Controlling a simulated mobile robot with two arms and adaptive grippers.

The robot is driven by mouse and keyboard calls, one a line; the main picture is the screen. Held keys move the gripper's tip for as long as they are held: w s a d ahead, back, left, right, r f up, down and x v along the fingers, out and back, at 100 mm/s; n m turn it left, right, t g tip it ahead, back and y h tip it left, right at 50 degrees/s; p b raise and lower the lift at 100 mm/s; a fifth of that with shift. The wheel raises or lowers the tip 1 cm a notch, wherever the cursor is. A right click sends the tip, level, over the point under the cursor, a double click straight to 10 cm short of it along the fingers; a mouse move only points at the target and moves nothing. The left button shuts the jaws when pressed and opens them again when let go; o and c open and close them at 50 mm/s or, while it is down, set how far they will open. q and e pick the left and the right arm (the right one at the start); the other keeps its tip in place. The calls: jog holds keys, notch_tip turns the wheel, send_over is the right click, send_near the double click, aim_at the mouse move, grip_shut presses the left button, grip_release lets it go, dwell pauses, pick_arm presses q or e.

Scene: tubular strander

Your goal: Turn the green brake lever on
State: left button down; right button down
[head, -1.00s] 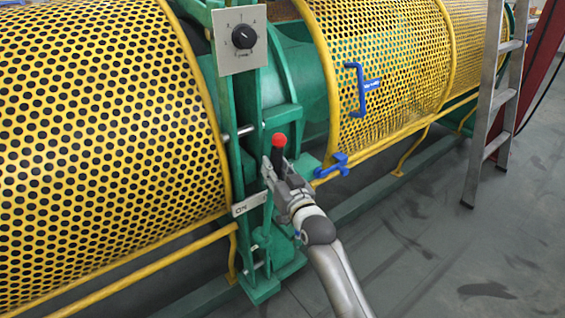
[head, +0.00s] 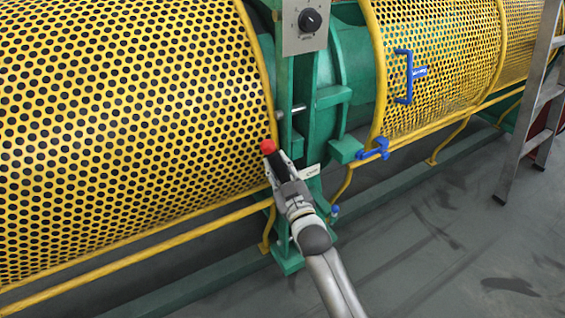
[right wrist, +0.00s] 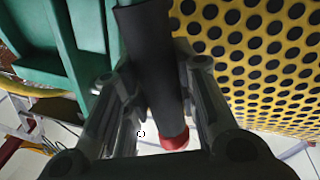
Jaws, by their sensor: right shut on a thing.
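The brake lever shows its red knob (head: 267,146) and a short black grip just beyond my right gripper (head: 277,165) in the head view. The fingers hide the rest of the lever there. In the right wrist view the black grip (right wrist: 150,60) runs between the two fingers, with its red end (right wrist: 174,139) near the palm. My right gripper is shut on this grip. A small ON plate (head: 310,171) is partly visible just right of the gripper, on the green frame (head: 297,105). My left gripper is not in view.
Yellow perforated guards (head: 120,120) stand left and right of the green frame. A grey panel with a black dial (head: 309,20) is above. A blue handle (head: 404,76) and blue latch (head: 374,150) are on the right guard. A ladder (head: 540,100) stands far right; the floor front right is clear.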

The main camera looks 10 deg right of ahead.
jog(key=shift+s+a+f, duration=0.15)
jog(key=shift+a+f, duration=0.05)
jog(key=shift+a, duration=0.1)
jog(key=c, duration=1.4)
grip_release()
jog(key=shift+a+f, duration=0.1)
jog(key=shift+o, duration=1.3)
jog(key=shift+a, duration=0.1)
jog(key=v, duration=1.2)
